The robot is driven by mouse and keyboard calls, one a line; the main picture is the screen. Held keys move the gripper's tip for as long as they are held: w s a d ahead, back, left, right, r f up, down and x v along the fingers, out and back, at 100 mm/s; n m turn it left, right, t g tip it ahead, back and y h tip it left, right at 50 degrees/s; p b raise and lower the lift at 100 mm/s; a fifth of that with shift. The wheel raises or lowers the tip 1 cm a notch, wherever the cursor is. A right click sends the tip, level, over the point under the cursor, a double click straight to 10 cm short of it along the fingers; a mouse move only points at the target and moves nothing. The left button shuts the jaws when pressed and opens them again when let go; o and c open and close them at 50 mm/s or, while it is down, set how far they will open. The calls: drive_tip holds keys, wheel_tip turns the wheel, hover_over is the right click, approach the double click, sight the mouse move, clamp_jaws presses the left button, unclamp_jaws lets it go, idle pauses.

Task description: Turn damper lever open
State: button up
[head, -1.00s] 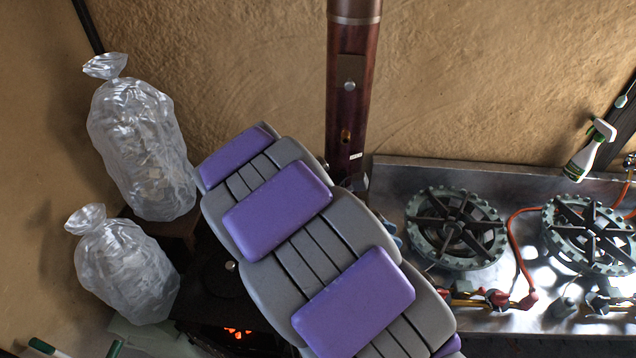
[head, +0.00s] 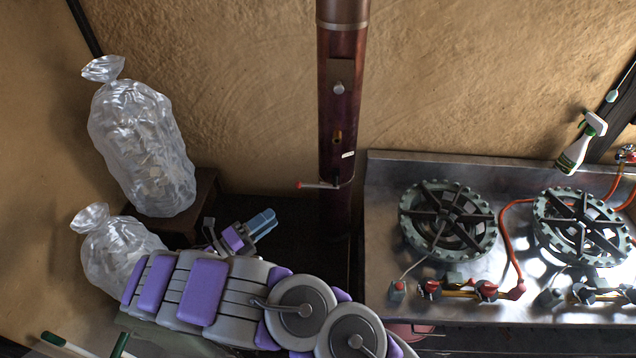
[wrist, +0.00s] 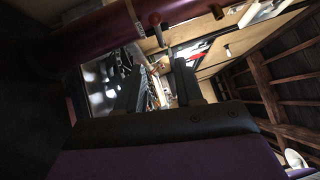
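The damper lever (head: 318,185) is a thin rod with a red tip, sticking out to the left, nearly level, from the dark red flue pipe (head: 341,110). My gripper (head: 268,222) is below and left of the lever, apart from it, with its blue-grey fingers pointing right toward the pipe. In the wrist view the two dark fingers of my gripper (wrist: 158,88) stand apart with nothing between them. The pipe (wrist: 95,38) crosses the upper left there. A small red tip (wrist: 155,19) shows beside it, perhaps the lever's.
Two clear bags, one higher (head: 145,150) and one lower (head: 118,250), stand at the left. A steel cooktop (head: 385,190) with two burners is right of the pipe. A spray bottle (head: 582,145) is at the far right. The clay wall is behind the pipe.

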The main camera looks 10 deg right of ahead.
sight(313, 185)
drive_tip(key=shift+w+a+b+x, duration=0.15)
drive_tip(key=shift+b+x, duration=0.8)
drive_tip(key=shift+x, duration=2.95)
drive_tip(key=shift+w+a+b+x, duration=0.2)
drive_tip(key=shift+b+x, duration=0.75)
drive_tip(key=shift+x, duration=2.9)
drive_tip(key=shift+d+r, duration=0.15)
drive_tip(key=shift+d, duration=0.55)
drive_tip(key=c, duration=0.3)
drive_tip(key=shift+w, duration=0.1)
clamp_jaws()
drive_tip(key=shift+a, duration=0.25)
